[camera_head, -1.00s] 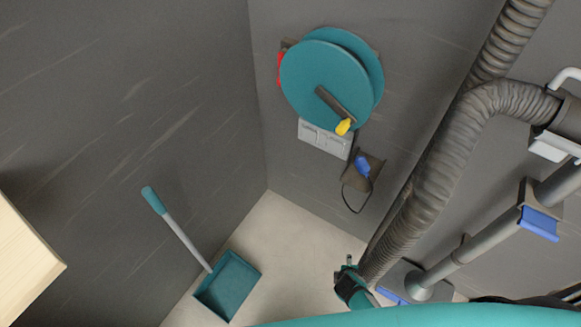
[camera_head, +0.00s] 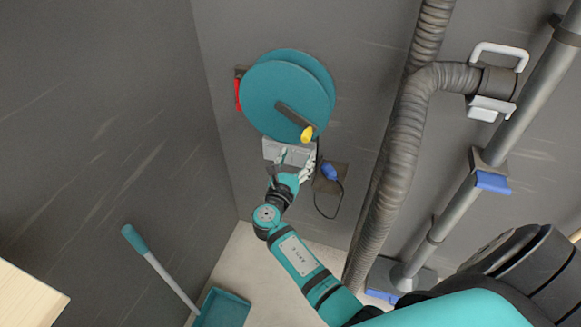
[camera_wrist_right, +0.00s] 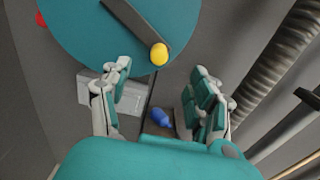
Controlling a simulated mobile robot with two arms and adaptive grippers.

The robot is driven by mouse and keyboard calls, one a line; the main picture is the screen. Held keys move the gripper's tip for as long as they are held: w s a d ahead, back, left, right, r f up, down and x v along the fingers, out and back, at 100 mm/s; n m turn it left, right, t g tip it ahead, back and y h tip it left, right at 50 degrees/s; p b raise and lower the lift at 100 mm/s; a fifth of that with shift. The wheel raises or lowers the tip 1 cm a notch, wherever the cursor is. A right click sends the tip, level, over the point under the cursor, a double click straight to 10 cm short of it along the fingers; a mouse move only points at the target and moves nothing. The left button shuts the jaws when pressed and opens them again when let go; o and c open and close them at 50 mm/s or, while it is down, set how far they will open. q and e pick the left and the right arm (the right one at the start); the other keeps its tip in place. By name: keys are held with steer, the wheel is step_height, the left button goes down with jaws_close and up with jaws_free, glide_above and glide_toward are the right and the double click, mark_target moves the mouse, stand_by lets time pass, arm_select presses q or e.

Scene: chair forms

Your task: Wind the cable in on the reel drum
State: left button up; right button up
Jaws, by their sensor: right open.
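The teal reel drum (camera_head: 272,90) is mounted on the grey wall, with a dark crank arm (camera_head: 293,114) across its face and a yellow knob (camera_head: 307,133) at the crank's end. In the right wrist view the drum (camera_wrist_right: 85,25) fills the top, and the yellow knob (camera_wrist_right: 159,54) lies ahead, between the fingers' directions but beyond the tips. My right gripper (camera_head: 291,158) is just below the drum, in front of the grey plate. It also shows in the right wrist view (camera_wrist_right: 163,78), open and empty. The dark cable (camera_head: 318,195) hangs in a loop with a blue plug (camera_head: 329,171). My left gripper is not in view.
A thick ribbed hose (camera_head: 398,150) and a grey pipe (camera_head: 460,190) with blue clips run down the wall at right. A teal dustpan (camera_head: 222,309) with a long handle stands on the floor. A wooden edge (camera_head: 25,300) juts in at lower left.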

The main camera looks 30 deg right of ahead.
mark_target(305, 140)
steer(key=b+x, duration=0.2)
steer(key=x, duration=0.6)
steer(key=shift+w+d+f, duration=0.1)
steer(key=shift+w+d, duration=0.15)
steer(key=shift+w, duration=0.1)
steer(key=shift+w+d, duration=0.3)
steer(key=shift+d, duration=0.05)
steer(key=c, duration=1.1)
steer(key=shift+o, duration=0.2)
steer(key=o, duration=0.5)
